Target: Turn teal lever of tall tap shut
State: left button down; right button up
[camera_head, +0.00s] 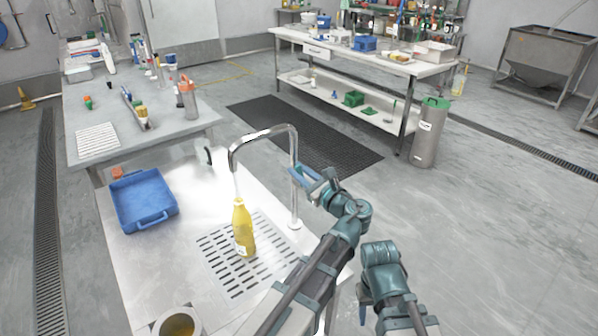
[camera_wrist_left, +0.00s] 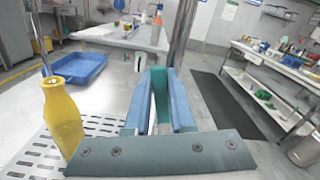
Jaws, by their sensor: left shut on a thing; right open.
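The tall chrome tap (camera_head: 294,170) rises from the steel worktop and arches left over a yellow bottle (camera_head: 243,228). The bottle stands upright on the slotted drain and also shows in the left wrist view (camera_wrist_left: 63,116). A thin pale line runs from the spout to the bottle's mouth; I cannot tell if it is water. My left gripper (camera_head: 306,176) is at the tap's upright post. The left wrist view shows its blue fingers (camera_wrist_left: 157,92) shut on the teal lever (camera_wrist_left: 161,96). My right gripper (camera_head: 363,309) is open, low beside the worktop's right edge, partly hidden by its arm.
A blue tray (camera_head: 145,224) sits at the worktop's left. A round container (camera_head: 177,323) with amber contents stands at the front. A grey table (camera_head: 140,128) with tools lies behind. A tall steel canister (camera_head: 428,135) stands on the floor to the right.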

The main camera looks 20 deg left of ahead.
pick_arm(q)
jog(key=shift+w+d+r+m, duration=0.1)
jog(key=shift+w+d+m, duration=0.35)
jog(key=shift+m, duration=0.45)
jog(key=shift+w+d+m, duration=0.15)
jog(key=shift+w+m, duration=0.15)
jog(key=shift+m, duration=0.5)
jog(key=c, duration=0.8)
grip_release()
jog(key=shift+o, duration=0.2)
jog(key=shift+s, duration=0.1)
